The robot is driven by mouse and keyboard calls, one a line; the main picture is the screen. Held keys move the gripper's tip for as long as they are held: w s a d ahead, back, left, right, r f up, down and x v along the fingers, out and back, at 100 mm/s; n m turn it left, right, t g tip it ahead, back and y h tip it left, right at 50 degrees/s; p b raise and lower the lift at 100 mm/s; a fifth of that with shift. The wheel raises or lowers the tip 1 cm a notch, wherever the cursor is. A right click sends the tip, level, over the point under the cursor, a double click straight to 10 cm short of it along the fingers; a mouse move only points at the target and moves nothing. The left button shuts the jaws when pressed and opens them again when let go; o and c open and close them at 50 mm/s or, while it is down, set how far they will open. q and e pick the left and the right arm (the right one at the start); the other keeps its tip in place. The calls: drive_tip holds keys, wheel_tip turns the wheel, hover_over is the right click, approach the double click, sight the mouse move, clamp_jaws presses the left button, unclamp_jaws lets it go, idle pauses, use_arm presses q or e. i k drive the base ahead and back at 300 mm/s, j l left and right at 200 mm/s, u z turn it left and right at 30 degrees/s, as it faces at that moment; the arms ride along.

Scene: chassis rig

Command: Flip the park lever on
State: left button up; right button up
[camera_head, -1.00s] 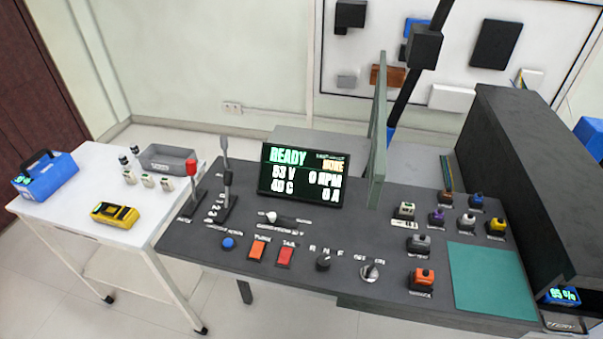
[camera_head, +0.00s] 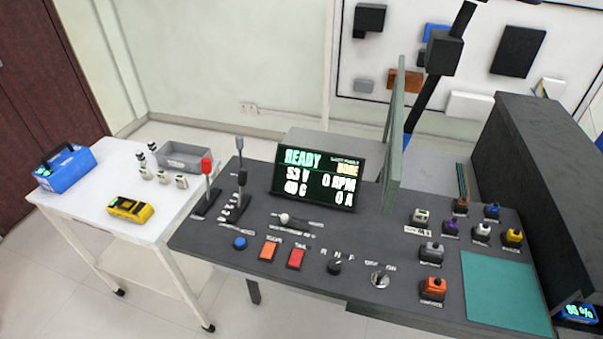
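A lever with a red knob (camera_head: 207,166) stands at the left end of the dark console (camera_head: 225,257), close to upright. Its label is too small to read, so I cannot tell for sure that it is the park lever. Just right of it stand a lever with a dark knob (camera_head: 242,178) beside a numbered scale and a taller grey-topped lever (camera_head: 239,144). The screen (camera_head: 318,177) reads READY, 53 V, 0 RPM and 0 A. Neither of my grippers is in view.
A white cart (camera_head: 80,210) on the left bears a blue box (camera_head: 66,172), a yellow meter (camera_head: 130,208) and a grey bin (camera_head: 185,157). A green upright panel (camera_head: 394,140) rises behind the console. Buttons, knobs and a teal mat (camera_head: 505,290) fill its front and right.

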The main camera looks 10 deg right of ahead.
sight(206, 162)
drive_tip(key=i+j+z, duration=0.15)
drive_tip(key=j, duration=0.15)
drive_tip(key=i+j+z, duration=0.1)
drive_tip(key=j, duration=0.25)
drive_tip(key=i+j+z, duration=0.15)
drive_tip(key=j, duration=0.2)
drive_tip(key=i+j+z, duration=0.1)
drive_tip(key=j, duration=0.25)
drive_tip(key=i+j+z, duration=0.15)
drive_tip(key=j, duration=0.25)
